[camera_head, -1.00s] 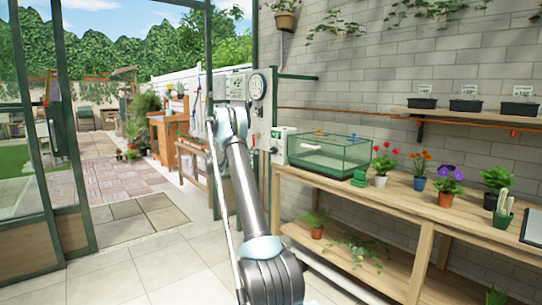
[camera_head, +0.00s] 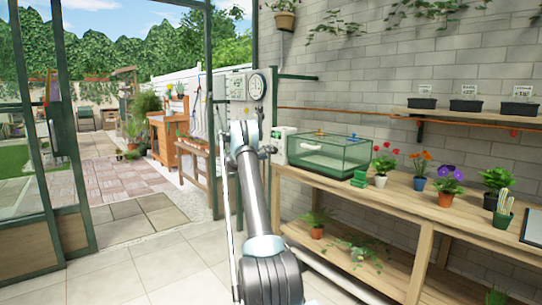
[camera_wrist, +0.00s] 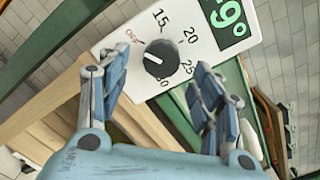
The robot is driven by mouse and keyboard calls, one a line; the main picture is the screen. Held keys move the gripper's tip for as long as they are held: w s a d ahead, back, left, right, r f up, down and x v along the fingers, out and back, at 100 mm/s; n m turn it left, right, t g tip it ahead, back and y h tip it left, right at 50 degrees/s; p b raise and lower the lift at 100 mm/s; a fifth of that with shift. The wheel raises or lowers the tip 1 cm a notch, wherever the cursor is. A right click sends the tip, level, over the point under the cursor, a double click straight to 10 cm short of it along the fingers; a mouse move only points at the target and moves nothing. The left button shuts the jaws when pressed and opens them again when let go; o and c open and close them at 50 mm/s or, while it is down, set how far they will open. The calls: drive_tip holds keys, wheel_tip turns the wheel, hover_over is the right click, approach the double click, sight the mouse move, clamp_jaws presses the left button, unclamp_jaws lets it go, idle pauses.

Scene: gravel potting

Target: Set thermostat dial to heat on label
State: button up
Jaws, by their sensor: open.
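The thermostat (camera_wrist: 180,30) is a white panel tilted in the wrist view, and its white box (camera_head: 280,141) shows in the head view at the left end of the bench. Its round dark dial (camera_wrist: 160,59) is ringed by numbers from 15 up to 30 and an orange label (camera_wrist: 129,37) that seems to read OFF. A pale mark on the dial seems to point left, toward that label. A green display (camera_wrist: 228,20) is partly cut off. My gripper (camera_wrist: 160,76) is open, its fingers framing the dial in view. I cannot tell whether they touch anything.
A green-framed glass case (camera_head: 328,155) stands right of the thermostat on the wooden bench (camera_head: 400,200), with several potted flowers further right. A wall clock (camera_head: 257,87) hangs above. The tiled floor (camera_head: 120,275) at left is clear.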

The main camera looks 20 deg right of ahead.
drive_tip(key=shift+x, duration=2.3)
drive_tip(key=c, duration=1.1)
